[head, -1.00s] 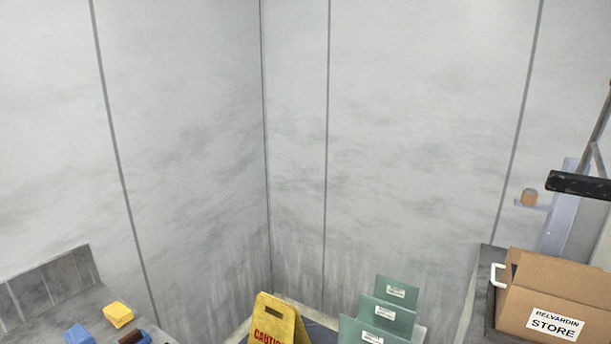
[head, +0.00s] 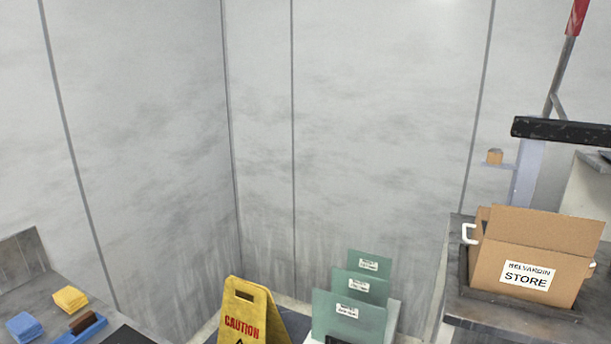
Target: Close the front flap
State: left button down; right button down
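A brown cardboard box (head: 522,276) with a white label reading "RELVARDIN STORE" stands at the right in the head view. It sits in a dark shallow tray (head: 512,304) on a grey worktop. A broad cardboard flap (head: 545,231) stands up along its top, and a narrower one (head: 483,219) shows at its left end. I cannot tell for sure which panel is the front flap. The inside of the box is hidden. White handles (head: 468,234) show beside the box. Neither of my grippers is in view.
A yellow caution sign (head: 243,312) and a rack of green labelled panels (head: 349,314) stand on the floor between two worktops. The left worktop holds yellow cloths (head: 69,299), blue cloths (head: 24,327) and a brush in a blue tray. A black bar (head: 562,131) juts in above the box.

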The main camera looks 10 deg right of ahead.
aim_at(573, 235)
jog(key=z, duration=1.5)
